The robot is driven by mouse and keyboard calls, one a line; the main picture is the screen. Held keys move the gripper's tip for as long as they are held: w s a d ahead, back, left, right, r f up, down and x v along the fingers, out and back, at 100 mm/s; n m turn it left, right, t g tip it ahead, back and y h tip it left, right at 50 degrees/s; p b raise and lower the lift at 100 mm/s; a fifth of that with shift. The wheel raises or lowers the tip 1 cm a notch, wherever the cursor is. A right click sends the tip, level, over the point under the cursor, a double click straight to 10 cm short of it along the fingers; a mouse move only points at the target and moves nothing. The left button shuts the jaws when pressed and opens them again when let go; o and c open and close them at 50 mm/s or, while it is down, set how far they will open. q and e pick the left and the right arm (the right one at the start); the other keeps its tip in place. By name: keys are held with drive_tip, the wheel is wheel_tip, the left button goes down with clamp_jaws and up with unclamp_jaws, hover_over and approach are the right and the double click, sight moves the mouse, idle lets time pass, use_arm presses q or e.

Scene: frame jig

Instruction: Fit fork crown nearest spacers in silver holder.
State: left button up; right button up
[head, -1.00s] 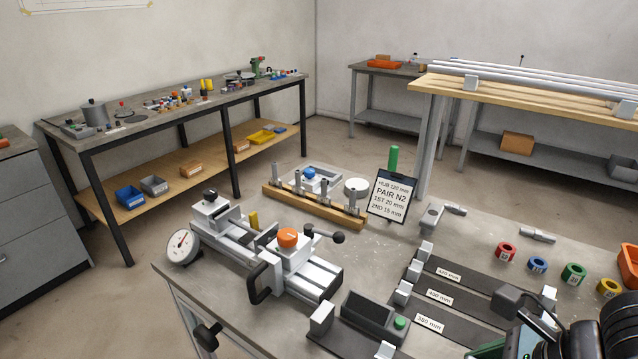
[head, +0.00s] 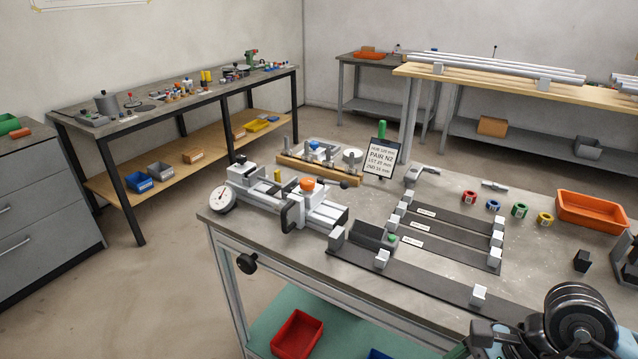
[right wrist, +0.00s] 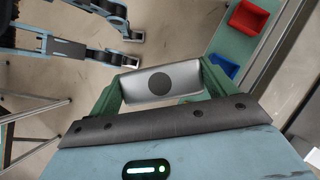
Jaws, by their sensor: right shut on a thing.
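My right gripper (right wrist: 153,84) is shut on a silver part with rounded edges and a dark round spot; I cannot tell which part it is. In the head view my right wrist is at the lower right, its fingertips hidden. The silver holder seems to be the clamp fixture (head: 325,214) with a dial and orange knob. Spacer rings lie on the bench: red (head: 469,199), blue (head: 493,206), green (head: 519,210) and yellow (head: 545,218). A silver fitting (head: 493,186) lies just behind them. Another grey fitting (head: 427,172) lies left of it.
An orange bin (head: 592,211) stands at the bench's right. Dark labelled strips with white blocks (head: 450,233) fill the middle. A sign (head: 381,158) stands behind. Red (head: 297,333) and blue bins are on the shelf below.

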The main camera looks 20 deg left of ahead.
use_arm(q)
drive_tip(key=w+r+t+p, duration=0.1)
drive_tip(key=w+r+p, duration=0.3)
drive_tip(key=r, duration=0.2)
drive_tip(key=shift+w+a+r+t+p, duration=0.3)
drive_tip(key=shift+w+a+p, duration=0.05)
drive_tip(key=shift+a+p, duration=0.1)
use_arm(e)
drive_tip(key=s+d+f+n+g+h, duration=0.3)
drive_tip(key=s+d+f+n+h, duration=0.2)
drive_tip(key=n, duration=0.8)
drive_tip(key=d, duration=0.3)
drive_tip(key=shift+f+n+g+h, duration=0.15)
drive_tip(key=shift+n+g+h, duration=0.15)
drive_tip(key=shift+g, duration=0.1)
